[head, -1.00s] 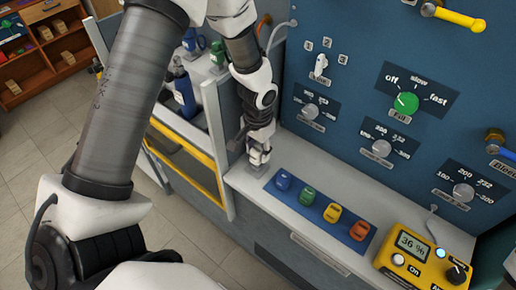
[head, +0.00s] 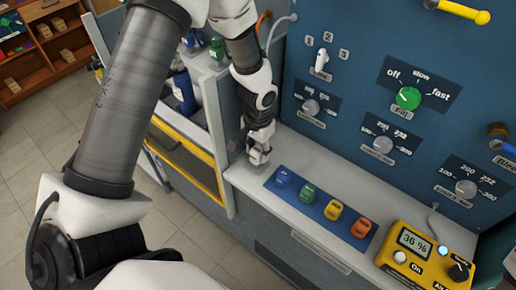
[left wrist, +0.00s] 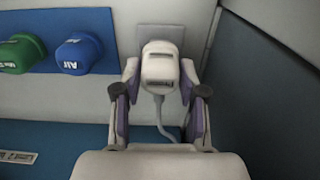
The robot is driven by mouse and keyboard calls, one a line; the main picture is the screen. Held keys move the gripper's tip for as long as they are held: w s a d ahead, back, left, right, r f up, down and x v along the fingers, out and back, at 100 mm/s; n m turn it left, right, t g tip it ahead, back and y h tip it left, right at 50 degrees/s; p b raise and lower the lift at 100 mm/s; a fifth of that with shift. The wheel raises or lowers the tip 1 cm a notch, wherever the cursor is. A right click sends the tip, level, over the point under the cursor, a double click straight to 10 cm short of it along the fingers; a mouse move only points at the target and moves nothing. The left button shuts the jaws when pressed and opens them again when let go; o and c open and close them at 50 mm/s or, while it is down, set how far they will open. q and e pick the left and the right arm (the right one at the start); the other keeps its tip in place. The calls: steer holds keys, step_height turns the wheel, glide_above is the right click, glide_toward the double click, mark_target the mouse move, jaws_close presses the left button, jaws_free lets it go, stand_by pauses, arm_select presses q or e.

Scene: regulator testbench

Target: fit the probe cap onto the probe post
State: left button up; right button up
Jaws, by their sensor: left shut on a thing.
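My left gripper (head: 258,155) points down at the near left end of the white bench ledge. In the left wrist view, its two purple-padded fingers (left wrist: 160,100) are shut on the pale grey probe cap (left wrist: 160,66), one on each side. A thin cable shows beside the cap. A flat grey square plate (left wrist: 185,38) lies on the ledge right under the cap. The probe post is not visible; the cap and fingers cover that spot. I cannot tell whether the cap is seated or just above the plate. My right gripper is not in view.
A blue strip (head: 272,187) with blue, green, yellow and orange knobs lies right of the gripper. A yellow meter (head: 385,262) reading 36 % stands at the right. A blue panel (head: 345,85) with dials rises behind. A dark wall (left wrist: 265,90) is close beside the gripper.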

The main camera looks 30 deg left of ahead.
arm_select(q)
steer(key=shift+f, duration=0.15)
steer(key=o, duration=1.2)
steer(key=shift+o, duration=0.2)
step_height(320, 180, up, 12)
steer(key=s+d+f+g, duration=0.2)
steer(key=s+f+g, duration=0.1)
steer(key=s+f, duration=1)
steer(key=s+d+f+g, duration=0.2)
steer(key=s+f, duration=1.1)
steer(key=s, duration=0.1)
steer(key=w+t, duration=0.2)
steer(key=w+f+n+t, duration=0.1)
steer(key=w+t, duration=0.2)
steer(key=shift+w+f, duration=0.15)
steer(key=shift+w, duration=0.05)
